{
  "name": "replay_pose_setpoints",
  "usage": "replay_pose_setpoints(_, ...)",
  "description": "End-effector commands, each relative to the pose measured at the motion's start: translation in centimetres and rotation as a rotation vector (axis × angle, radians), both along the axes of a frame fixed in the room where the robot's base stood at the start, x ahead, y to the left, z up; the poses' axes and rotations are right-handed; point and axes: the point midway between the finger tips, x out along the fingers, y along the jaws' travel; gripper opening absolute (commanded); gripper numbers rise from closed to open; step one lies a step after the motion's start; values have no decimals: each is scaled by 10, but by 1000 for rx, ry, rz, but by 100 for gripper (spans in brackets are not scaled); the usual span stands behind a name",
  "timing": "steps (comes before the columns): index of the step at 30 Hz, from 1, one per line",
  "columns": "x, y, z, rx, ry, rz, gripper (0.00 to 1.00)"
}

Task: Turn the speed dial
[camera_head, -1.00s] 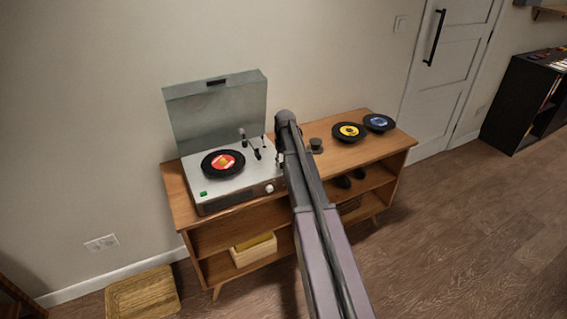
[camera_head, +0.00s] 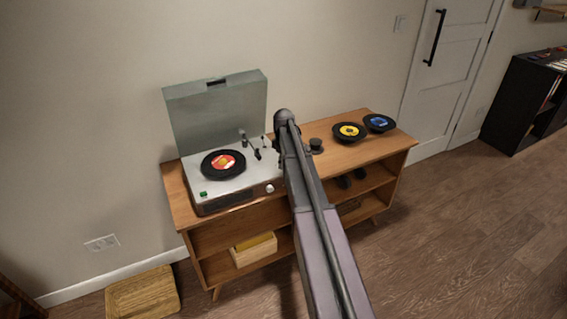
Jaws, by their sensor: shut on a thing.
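The record player (camera_head: 236,195) stands with its lid (camera_head: 218,110) up on the left part of the wooden sideboard. A black record with a red and orange label (camera_head: 223,163) lies on its platter. A small pale knob (camera_head: 269,188) shows on its front face near the right corner, with nothing touching it. I cannot tell whether this knob is the speed dial. My arm reaches up across the view and ends over the player's right edge. It covers that edge, and my gripper's fingers are hidden behind it, so what they touch does not show.
The sideboard (camera_head: 345,156) has a small dark round object (camera_head: 316,144) right of my arm, then records with yellow (camera_head: 349,131) and blue (camera_head: 379,123) labels. The tonearm (camera_head: 256,147) is close left of my arm. A woven stool (camera_head: 142,295) stands front left.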

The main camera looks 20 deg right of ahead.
Motion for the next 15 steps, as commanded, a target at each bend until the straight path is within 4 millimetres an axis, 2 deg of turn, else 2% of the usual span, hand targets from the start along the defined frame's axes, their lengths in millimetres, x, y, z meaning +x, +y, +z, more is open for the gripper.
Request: replay_pose_setpoints(15, -1, 0, 0, 0, 3, 71, 0)
